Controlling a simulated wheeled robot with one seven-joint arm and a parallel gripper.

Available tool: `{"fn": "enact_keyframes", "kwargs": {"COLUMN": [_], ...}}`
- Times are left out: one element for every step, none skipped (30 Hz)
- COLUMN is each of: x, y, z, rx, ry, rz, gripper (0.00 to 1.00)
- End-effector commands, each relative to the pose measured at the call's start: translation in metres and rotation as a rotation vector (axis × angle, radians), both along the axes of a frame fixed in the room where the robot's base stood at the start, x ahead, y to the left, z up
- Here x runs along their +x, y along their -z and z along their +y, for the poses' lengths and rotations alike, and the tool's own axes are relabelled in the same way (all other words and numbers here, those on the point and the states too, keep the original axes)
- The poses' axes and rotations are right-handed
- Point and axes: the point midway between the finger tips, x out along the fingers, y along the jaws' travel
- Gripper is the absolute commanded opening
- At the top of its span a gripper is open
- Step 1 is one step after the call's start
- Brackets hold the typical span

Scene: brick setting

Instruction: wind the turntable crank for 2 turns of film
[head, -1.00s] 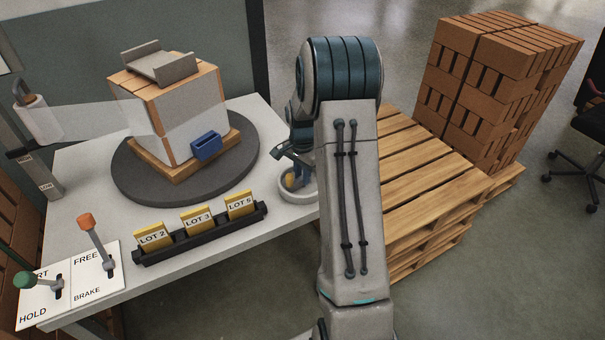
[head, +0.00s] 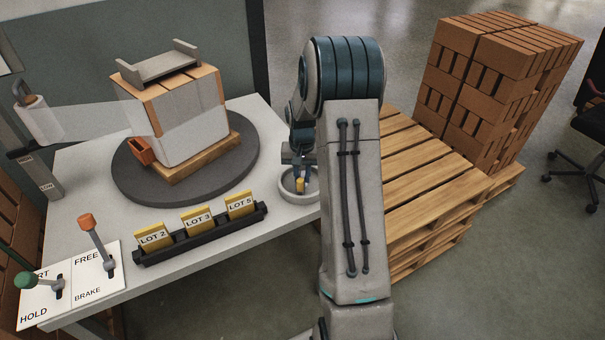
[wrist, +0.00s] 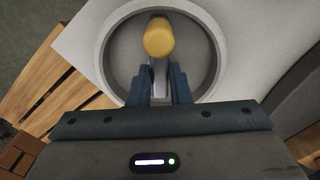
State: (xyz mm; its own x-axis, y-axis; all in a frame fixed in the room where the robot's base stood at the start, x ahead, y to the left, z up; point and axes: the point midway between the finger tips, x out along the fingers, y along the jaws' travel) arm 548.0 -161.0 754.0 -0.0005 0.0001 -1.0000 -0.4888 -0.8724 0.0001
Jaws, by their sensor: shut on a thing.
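The round dark turntable (head: 125,180) sits on the grey table and carries a brick pack (head: 185,125) partly wrapped in white film. A sheet of film (head: 95,119) runs from the pack to the film roll (head: 37,119) at the left. The crank's yellow knob (wrist: 159,38) shows in the wrist view inside a round grey rim (wrist: 113,37); the knob also shows in the head view (head: 301,185). My gripper (wrist: 160,82) is shut on the crank, its fingers around the grey part just below the knob. My arm hides part of the crank area in the head view.
A rack (head: 200,235) with yellow lot cards stands at the table's front edge. Two levers, orange (head: 86,221) and green (head: 27,256), stand at the left corner. A wooden pallet (head: 430,180) and stacked bricks (head: 490,90) are at the right.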

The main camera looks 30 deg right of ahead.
Motion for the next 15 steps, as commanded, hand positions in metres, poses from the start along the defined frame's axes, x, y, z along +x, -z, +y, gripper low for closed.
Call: {"fn": "enact_keyframes", "kwargs": {"x": [0.0002,0.0002,0.0003,0.0003,0.0003,0.0004,0.0004,0.0004,0.0004,0.0004,0.0004,0.0005,0.0004,0.0004,0.0004], "y": [-0.0006,-0.0006,-0.0007,-0.0007,-0.0007,-0.0008,-0.0008,-0.0008,-0.0009,-0.0009,-0.0009,-0.001,-0.0011,-0.0011,-0.0012], "z": [-0.0002,-0.0002,-0.0001,-0.0001,-0.0001,0.0,0.0001,0.0,0.0,-0.0001,-0.0001,-0.0002,-0.0002,-0.0002,-0.0002], "rx": [0.0,0.0,0.0,0.0,0.0,0.0,0.001,0.001,0.001,-0.001,-0.001,-0.001,-0.001,-0.001,0.0], "ry": [-0.047,-0.075,-0.113,-0.142,-0.17,-0.208,-0.236,-0.264,-0.302,-0.331,-0.36,-0.398,-0.427,-0.455,-0.493], "rz": [-0.001,-0.001,-0.001,-0.001,-0.001,-0.001,-0.001,-0.001,-0.001,-0.002,-0.002,-0.002,-0.002,-0.002,-0.002], "gripper": [0.0,0.0,0.0,0.0,0.0,0.0,0.0,0.0,0.0,0.0,0.0,0.0,0.0,0.0,0.0]}}
